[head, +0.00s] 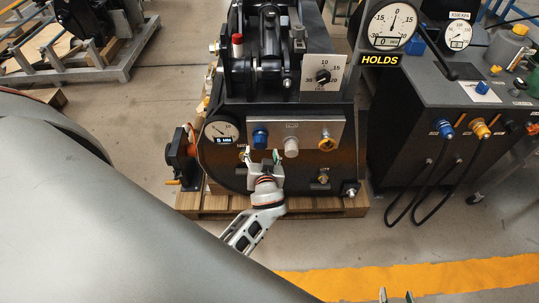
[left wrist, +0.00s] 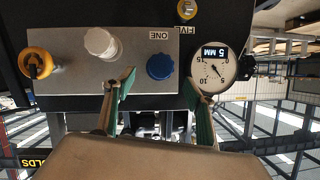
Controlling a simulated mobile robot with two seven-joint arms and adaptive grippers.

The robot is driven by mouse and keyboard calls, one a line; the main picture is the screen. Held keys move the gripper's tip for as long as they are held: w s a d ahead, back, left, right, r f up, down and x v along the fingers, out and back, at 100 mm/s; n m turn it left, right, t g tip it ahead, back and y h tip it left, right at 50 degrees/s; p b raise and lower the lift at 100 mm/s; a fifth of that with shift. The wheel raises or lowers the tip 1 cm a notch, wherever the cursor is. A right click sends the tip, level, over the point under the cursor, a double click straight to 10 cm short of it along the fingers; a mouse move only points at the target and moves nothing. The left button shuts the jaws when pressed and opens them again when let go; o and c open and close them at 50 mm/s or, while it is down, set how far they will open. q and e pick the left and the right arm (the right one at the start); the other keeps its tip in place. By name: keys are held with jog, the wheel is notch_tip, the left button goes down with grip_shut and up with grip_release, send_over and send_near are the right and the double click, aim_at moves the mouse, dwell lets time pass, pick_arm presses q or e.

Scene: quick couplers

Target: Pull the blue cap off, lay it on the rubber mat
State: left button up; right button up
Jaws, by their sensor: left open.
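The blue cap (head: 260,138) sits on the left of the metal panel on the machine's front. In the left wrist view the blue cap (left wrist: 160,66) appears between my fingertips, with the picture upside down. My left gripper (head: 261,155) is open just below and in front of it. Its green-padded fingers (left wrist: 159,80) are spread to either side of the cap, with no clear contact. My right gripper (head: 396,297) shows only as two separated fingertips at the bottom edge, empty. I cannot make out a rubber mat with certainty.
A pale cap (head: 291,147) and a yellow-orange coupler (head: 327,144) share the panel (head: 308,128). A round gauge (head: 222,130) is left of it. A grey cart (head: 430,85) with hoses stands right, a small blue item (head: 482,87) on top. The floor in front is clear.

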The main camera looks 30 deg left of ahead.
aim_at(261, 146)
pick_arm(q)
jog(key=x, duration=0.7)
jog(key=shift+s, duration=0.1)
jog(key=c, duration=1.3)
